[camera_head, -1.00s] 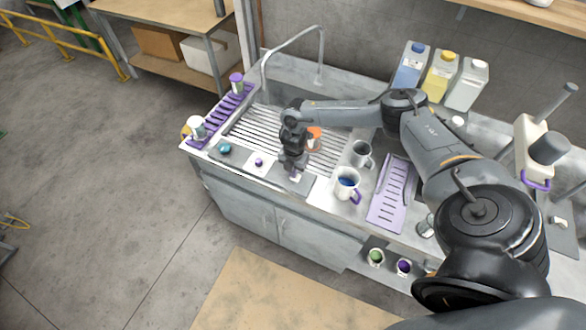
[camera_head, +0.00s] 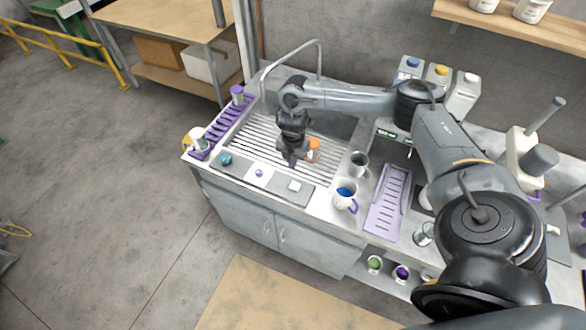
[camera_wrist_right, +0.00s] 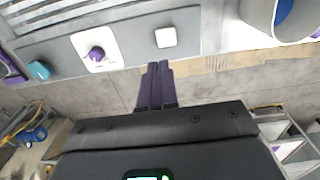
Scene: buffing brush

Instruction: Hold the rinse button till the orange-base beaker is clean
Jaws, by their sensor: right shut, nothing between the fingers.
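The orange-base beaker (camera_head: 314,147) stands on the slatted sink grid, its orange part showing just right of my right gripper and partly hidden. Its cleanness cannot be told. On the grey front panel are a teal knob (camera_head: 227,159), a purple knob on a white plate (camera_head: 259,173) and a white square button (camera_head: 294,186); no label marks the rinse button. The right wrist view also shows the teal knob (camera_wrist_right: 39,70), purple knob (camera_wrist_right: 96,54) and white button (camera_wrist_right: 166,37). My right gripper (camera_head: 292,163) is shut and empty, apart from the white button; its fingertips (camera_wrist_right: 159,65) show too. My left gripper is out of view.
A white mug with blue inside (camera_head: 345,196), a grey mug (camera_head: 359,163) and a purple rack (camera_head: 388,203) stand to the right. Another purple rack (camera_head: 222,122) lies along the left edge. A faucet (camera_head: 319,62) arches behind the sink.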

